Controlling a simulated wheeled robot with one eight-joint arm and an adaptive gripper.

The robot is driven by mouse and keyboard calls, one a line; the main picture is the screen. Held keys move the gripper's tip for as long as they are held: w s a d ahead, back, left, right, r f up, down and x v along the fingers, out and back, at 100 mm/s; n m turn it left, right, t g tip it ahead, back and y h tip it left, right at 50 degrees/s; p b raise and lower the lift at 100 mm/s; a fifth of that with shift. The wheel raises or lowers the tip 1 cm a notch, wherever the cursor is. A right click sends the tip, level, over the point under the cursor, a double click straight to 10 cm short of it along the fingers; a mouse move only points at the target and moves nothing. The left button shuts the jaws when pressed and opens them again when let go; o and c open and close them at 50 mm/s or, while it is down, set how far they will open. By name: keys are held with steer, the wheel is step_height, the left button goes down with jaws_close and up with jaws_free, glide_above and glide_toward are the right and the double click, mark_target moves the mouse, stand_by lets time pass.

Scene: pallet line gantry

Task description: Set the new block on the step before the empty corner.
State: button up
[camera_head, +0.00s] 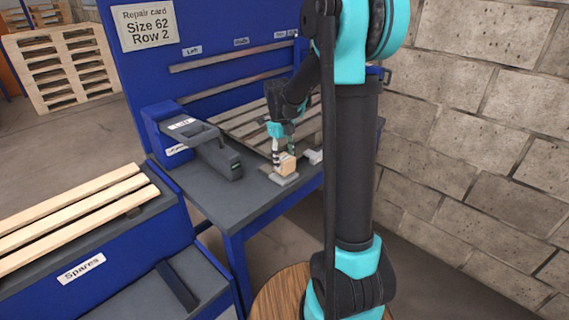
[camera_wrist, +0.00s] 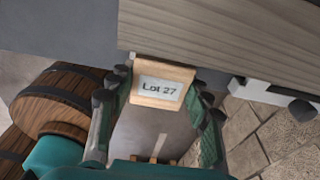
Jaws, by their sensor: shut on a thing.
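My gripper (camera_head: 284,155) is shut on a small pale wooden block (camera_head: 288,165), near the front right of the workbench. The block also shows in the wrist view (camera_wrist: 160,88), between both fingers, with a "Lot 27" label facing the camera. A light grey step (camera_head: 285,180) lies just below the block on the bench edge; I cannot tell whether the block touches it. A slatted grey-brown pallet (camera_head: 243,124) lies behind, partly hidden by my arm. A wide grey-brown board (camera_wrist: 225,40) passes close by the block in the wrist view. The empty corner is not clearly visible.
A dark grey clamp-like tool (camera_head: 213,150) stands on the bench left of my gripper. A rack marked "Spares" (camera_head: 85,240) holds pale boards at lower left. A repair card (camera_head: 146,26) reads "Size 62 Row 2". A block wall (camera_head: 480,120) bounds the right side.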

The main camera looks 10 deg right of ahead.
steer(key=shift+f, duration=0.75)
steer(key=shift+f, duration=0.15)
steer(key=o, duration=1.3)
